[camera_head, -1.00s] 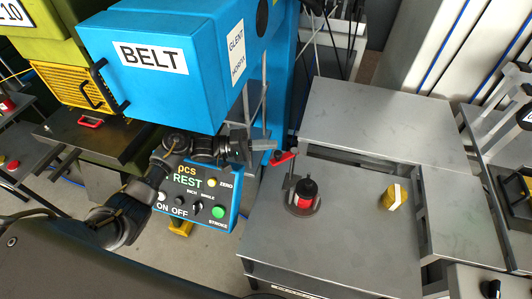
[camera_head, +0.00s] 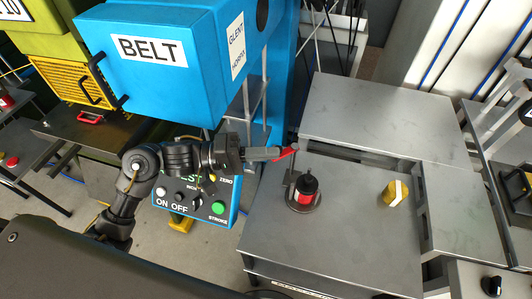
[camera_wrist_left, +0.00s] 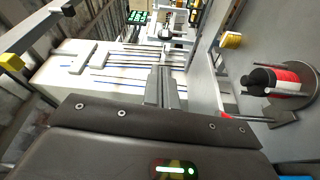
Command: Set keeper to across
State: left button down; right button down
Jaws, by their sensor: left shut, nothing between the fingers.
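A red lever (camera_head: 286,152), which looks like the keeper, sticks out at the left edge of the grey bench beside the blue machine. My left gripper (camera_head: 272,154) reaches in from the left over the control box. Its jaws are shut and empty, with the tips at the lever's left end; whether they touch it I cannot tell. In the left wrist view the shut fingers (camera_wrist_left: 162,88) point away from the camera, and a red bar, likely the lever, shows to their right (camera_wrist_left: 245,118). My right gripper is not in view.
The control box (camera_head: 210,212) with a green button hangs below the arm. A red and black bottle-like part (camera_head: 306,190) stands on a round base on the bench (camera_head: 340,245). A yellow cylinder with a white stripe (camera_head: 395,194) is at the right. The bench front is clear.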

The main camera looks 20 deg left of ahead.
pick_arm(q)
jog(key=shift+s+r, duration=0.1)
jog(key=shift+s, duration=0.1)
jog(key=w+a+f+t+y, duration=0.3)
jog(key=a+f+t+y, duration=0.1)
jog(key=f+t+y, duration=0.35)
jog(key=s+a+f+g+y, duration=0.2)
jog(key=s+a+f+y, duration=0.15)
jog(key=f, duration=0.25)
jog(key=s+a+f+g+y, duration=0.1)
jog(key=s+a+f+y, duration=0.1)
jog(key=a+f+y, duration=0.3)
jog(key=s+a+f+m+g+b, duration=0.15)
jog(key=s+f, duration=0.25)
jog(key=f, duration=0.8)
jog(key=s+f+m+g+y, duration=0.1)
jog(key=s+f+g, duration=0.3)
jog(key=f, duration=0.7)
jog(key=s+f+m+g+b, duration=0.1)
jog(key=s+f, duration=0.4)
jog(key=f, duration=0.7)
jog(key=s+a+f+g, duration=0.2)
jog(key=s+a+f, duration=0.1)
jog(key=s+f, duration=1.3)
jog(key=s+b, duration=0.1)
jog(key=s, duration=0.2)
jog(key=shift+s+f+m+y, duration=0.2)
jog(key=shift+s+m+y, duration=0.05)
jog(key=shift+m+y, duration=0.15)
